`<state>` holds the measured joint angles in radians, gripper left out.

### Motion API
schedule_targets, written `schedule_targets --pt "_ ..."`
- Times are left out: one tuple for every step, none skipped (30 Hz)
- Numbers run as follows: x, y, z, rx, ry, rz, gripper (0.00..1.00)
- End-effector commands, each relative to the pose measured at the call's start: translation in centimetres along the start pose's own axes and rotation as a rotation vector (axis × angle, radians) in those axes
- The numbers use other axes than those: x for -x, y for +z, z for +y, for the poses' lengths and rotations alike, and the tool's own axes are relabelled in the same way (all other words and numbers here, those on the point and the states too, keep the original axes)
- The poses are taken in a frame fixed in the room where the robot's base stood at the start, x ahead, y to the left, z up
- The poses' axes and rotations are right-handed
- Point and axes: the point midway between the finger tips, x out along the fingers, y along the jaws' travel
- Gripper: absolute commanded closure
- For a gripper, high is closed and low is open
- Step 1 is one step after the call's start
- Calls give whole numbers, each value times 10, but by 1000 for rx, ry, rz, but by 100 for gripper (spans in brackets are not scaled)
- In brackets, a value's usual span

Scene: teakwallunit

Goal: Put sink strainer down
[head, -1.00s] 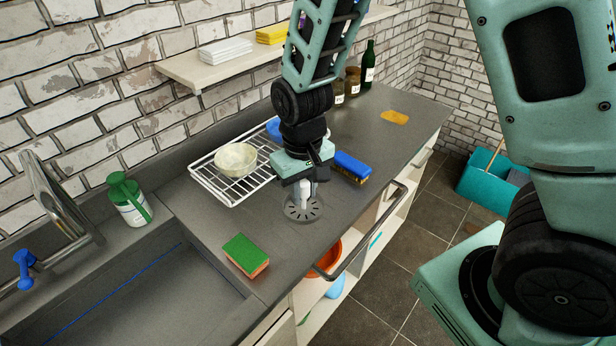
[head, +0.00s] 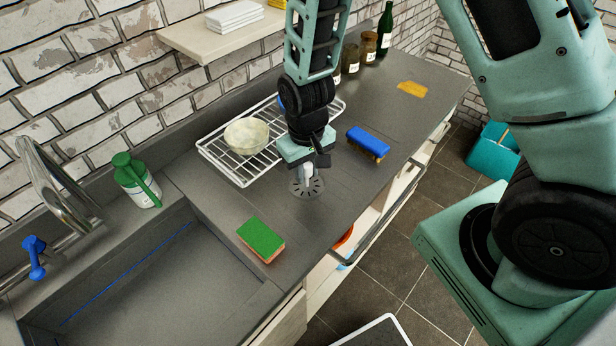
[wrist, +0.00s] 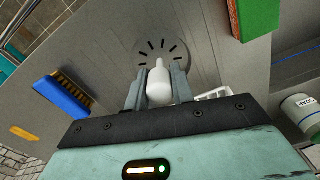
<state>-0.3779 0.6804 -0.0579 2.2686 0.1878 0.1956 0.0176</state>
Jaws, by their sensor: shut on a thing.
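The sink strainer is a grey slotted disc (head: 307,188) with a white upright knob (wrist: 159,85). My gripper (head: 304,168) is shut on the knob from above, and the two fingers sit either side of it in the wrist view (wrist: 160,72). The disc hangs level at or just above the dark countertop (head: 330,215), between the wire rack and the counter's front edge. I cannot tell whether it touches the counter. Part of the knob is hidden by the gripper in the head view.
A green-and-orange sponge (head: 261,237) lies near the sink (head: 150,290). A blue brush (head: 368,142) lies right of the gripper. A wire rack (head: 222,168) with a pale bowl (head: 246,136) stands behind. A green-topped soap bottle (head: 136,183) is left. Counter around the strainer is clear.

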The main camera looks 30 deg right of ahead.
Motion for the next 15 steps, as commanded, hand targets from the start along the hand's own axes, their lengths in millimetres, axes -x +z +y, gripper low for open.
schedule_targets --pt "-6 1 0 -1 1 -4 100" --pt "-9 1 1 -2 1 -4 100" --pt "-15 2 1 -2 1 -6 100" --pt "-19 1 0 -2 0 -5 100" --pt "-23 2 0 -2 0 -6 100" --pt "-28 1 0 -2 0 -5 100" --pt "-31 1 0 -2 0 -5 100" --pt "-33 1 0 -2 0 -4 100" --pt "-36 1 0 -2 0 -3 100" --pt "-37 1 0 -2 0 -2 100" --pt "-38 1 0 -2 0 -1 100" --pt "-39 0 0 -2 0 0 100" --pt "-39 0 0 -1 0 0 100" --pt "-39 0 0 -1 0 0 100" --pt "-39 0 0 -1 0 0 100"
